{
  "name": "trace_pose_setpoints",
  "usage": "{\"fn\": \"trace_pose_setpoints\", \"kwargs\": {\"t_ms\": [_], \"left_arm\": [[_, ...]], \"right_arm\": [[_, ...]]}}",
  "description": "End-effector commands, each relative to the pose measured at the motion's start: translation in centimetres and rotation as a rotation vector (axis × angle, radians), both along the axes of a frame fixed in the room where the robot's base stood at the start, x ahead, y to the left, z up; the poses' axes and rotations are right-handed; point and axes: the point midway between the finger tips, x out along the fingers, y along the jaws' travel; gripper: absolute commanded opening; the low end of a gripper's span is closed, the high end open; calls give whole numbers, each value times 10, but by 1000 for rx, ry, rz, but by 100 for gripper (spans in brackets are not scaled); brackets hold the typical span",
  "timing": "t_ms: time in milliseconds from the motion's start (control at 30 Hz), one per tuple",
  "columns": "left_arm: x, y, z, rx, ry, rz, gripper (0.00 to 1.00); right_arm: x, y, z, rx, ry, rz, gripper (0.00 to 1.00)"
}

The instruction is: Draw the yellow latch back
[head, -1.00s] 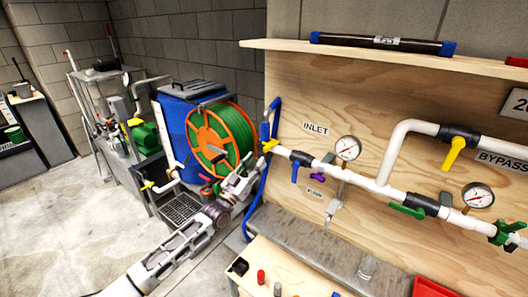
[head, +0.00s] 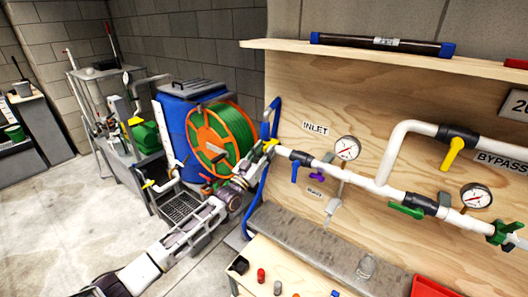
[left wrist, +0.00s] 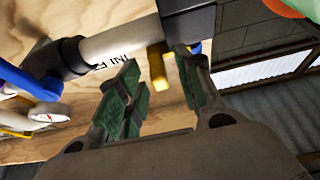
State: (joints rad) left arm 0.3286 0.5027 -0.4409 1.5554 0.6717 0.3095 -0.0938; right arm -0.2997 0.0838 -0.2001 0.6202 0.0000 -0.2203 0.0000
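The yellow latch (head: 270,146) is at the left end of the white inlet pipe (head: 281,151), by the board's left edge. In the left wrist view, the yellow latch (left wrist: 158,68) shows as a short yellow bar beside a dark block (left wrist: 188,22). My left gripper (head: 260,157) is just below and left of the latch in the head view. In the left wrist view, its green-padded fingers (left wrist: 157,78) are open, with the latch showing in the gap between them. I cannot tell whether either finger touches it. My right gripper is not in view.
A blue hose (head: 268,180) hangs at the board's left edge, close to my left gripper. The orange and green reel (head: 220,142) stands just left of it. A blue valve handle (head: 294,172) and a gauge (head: 347,148) sit right along the pipe. A bench (head: 290,262) is below.

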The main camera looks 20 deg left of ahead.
Motion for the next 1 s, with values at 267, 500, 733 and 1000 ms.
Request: {"fn": "trace_pose_setpoints", "kwargs": {"t_ms": [267,500,733,1000], "left_arm": [[0,0,0,0,0,0,36],[0,0,0,0,0,0,6],[0,0,0,0,0,0,0],[-2,-6,0,-1,0,-2,0]], "right_arm": [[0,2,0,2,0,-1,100],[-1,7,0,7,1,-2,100],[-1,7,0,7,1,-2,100],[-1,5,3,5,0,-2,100]]}}
